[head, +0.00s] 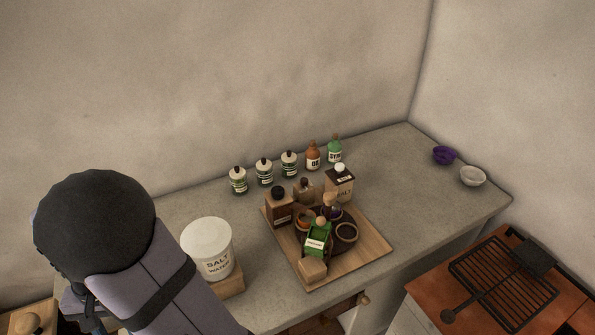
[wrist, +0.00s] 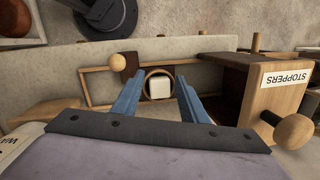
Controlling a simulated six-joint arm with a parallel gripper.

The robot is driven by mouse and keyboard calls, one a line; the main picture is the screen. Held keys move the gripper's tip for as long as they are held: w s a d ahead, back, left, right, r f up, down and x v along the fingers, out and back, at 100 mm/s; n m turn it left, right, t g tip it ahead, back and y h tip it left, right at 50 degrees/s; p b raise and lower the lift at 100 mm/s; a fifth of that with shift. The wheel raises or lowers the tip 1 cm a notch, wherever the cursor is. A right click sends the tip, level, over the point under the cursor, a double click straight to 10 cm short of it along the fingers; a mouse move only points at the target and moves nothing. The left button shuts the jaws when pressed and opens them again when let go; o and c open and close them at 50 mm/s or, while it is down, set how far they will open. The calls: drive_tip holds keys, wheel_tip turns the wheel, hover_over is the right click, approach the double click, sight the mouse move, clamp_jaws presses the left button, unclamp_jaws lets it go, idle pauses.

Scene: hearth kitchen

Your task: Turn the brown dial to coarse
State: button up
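I cannot pick out a brown dial marked coarse for certain in either view. In the head view, a brown box with a dark round top (head: 279,206) stands at the left of the wooden tray (head: 375,249); I cannot read its label. A second brown box (head: 304,190) stands behind it. My gripper shows in the wrist view (wrist: 157,90), its two blue fingers apart with nothing held between them. Beyond the fingers is a round ring with a white block (wrist: 160,87) inside it. In the head view my gripper is hidden behind my arm at the lower left.
The tray also holds a green box (head: 317,238), a salt box (head: 340,184) and a wooden block (head: 312,269). A white salt water tub (head: 207,246) stands left of it. In the wrist view, a wooden stoppers drawer (wrist: 262,85) with a knob juts out right of my gripper.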

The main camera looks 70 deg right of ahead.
drive_tip(key=w+d+f+m+h, duration=0.1)
drive_tip(key=d, duration=0.5)
drive_tip(key=w+d+f+m+h+b, duration=0.1)
drive_tip(key=w+d, duration=0.1)
drive_tip(key=d, duration=0.4)
drive_tip(key=w+d+m+h+b, duration=0.1)
drive_tip(key=d+h, duration=0.1)
drive_tip(key=d, duration=0.4)
drive_tip(key=shift+w+d+f+g, duration=0.2)
drive_tip(key=shift+d+f+g, duration=0.2)
drive_tip(key=s+d+r+m+g+h+b, duration=0.15)
drive_tip(key=d+m+h, duration=0.25)
drive_tip(key=d, duration=1.4)
drive_tip(key=m+g+h+p, duration=0.1)
drive_tip(key=m+g, duration=0.2)
drive_tip(key=m, duration=0.4)
approach(304, 179)
drive_tip(key=shift+p+x, duration=1.85)
drive_tip(key=shift+x, duration=2.3)
clamp_jaws()
